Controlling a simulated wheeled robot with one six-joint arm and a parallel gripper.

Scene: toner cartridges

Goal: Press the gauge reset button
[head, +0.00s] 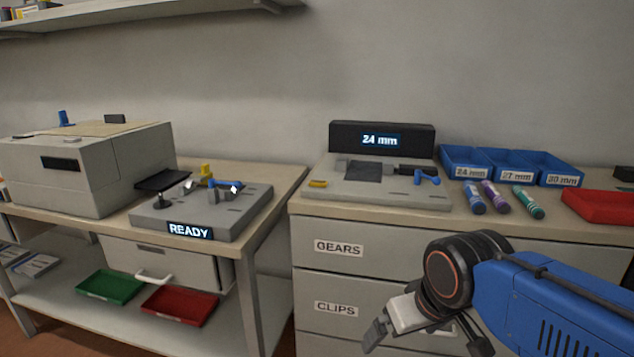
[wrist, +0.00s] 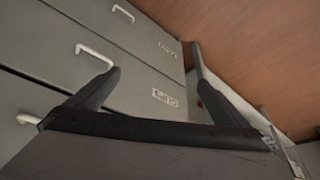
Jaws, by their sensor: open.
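The gauge (head: 390,190) is a grey block on the right-hand cabinet top, with a dark display behind it reading "24 mm". A small yellow button (head: 318,184) sits at its front left corner; no reset label is legible. A blue clamp handle (head: 427,178) is at the gauge's right. My gripper (head: 383,328) hangs in front of the cabinet drawers, below the top and apart from the gauge. In the wrist view my gripper (wrist: 155,62) has its fingers spread with nothing between them. The gauge is out of the wrist view.
Labelled blue bins (head: 512,168) stand right of the gauge, with several toner cartridges (head: 493,197) before them and a red tray (head: 600,205) farther right. A "READY" fixture (head: 200,215) and a printer-like box (head: 80,165) occupy the left bench. Drawer handles (wrist: 95,55) protrude near my gripper.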

